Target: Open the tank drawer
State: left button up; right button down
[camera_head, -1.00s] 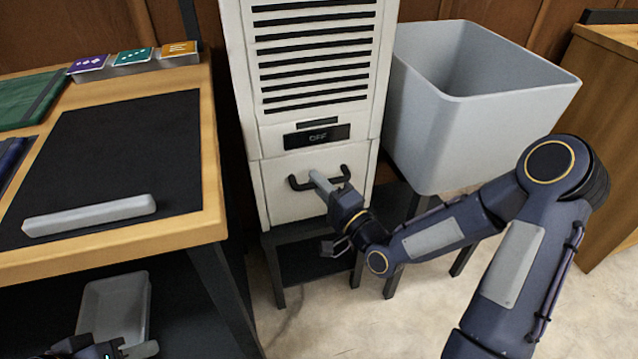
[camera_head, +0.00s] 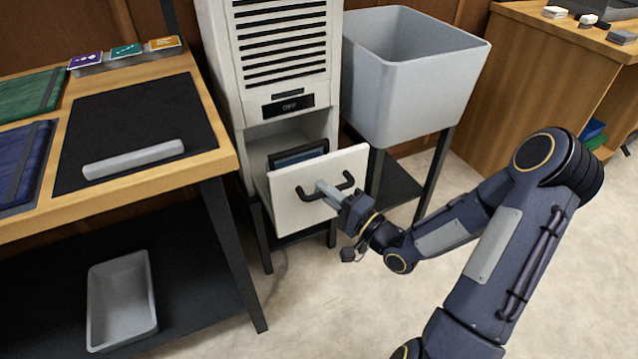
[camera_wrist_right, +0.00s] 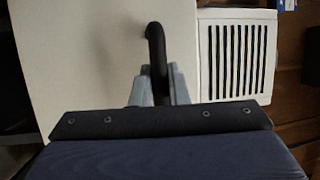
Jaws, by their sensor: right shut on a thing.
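The tank drawer (camera_head: 315,184) is pulled out from the lower part of the white dehumidifier-like unit (camera_head: 283,50). Its white front stands clear of the body, and a dark blue-black thing (camera_head: 298,154) shows inside the drawer. My right gripper (camera_head: 328,190) is shut on the black drawer handle (camera_head: 345,181), near its middle. In the right wrist view the handle (camera_wrist_right: 156,50) runs between the two grey fingers (camera_wrist_right: 158,85), against the pale drawer front (camera_wrist_right: 75,60). My left gripper does not show in the head view.
A grey open bin (camera_head: 415,85) stands on a dark stand right of the unit. A wooden table (camera_head: 215,160) with a black mat (camera_head: 135,120) and a grey bar (camera_head: 133,159) is at left. A grey tray (camera_head: 121,300) lies on the shelf below. The floor in front is clear.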

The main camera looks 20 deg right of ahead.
jog(key=shift+s, duration=1.4)
jog(key=c, duration=1.4)
grip_release()
jog(key=p+v, duration=0.1)
jog(key=v, duration=0.7)
jog(key=shift+p, duration=0.4)
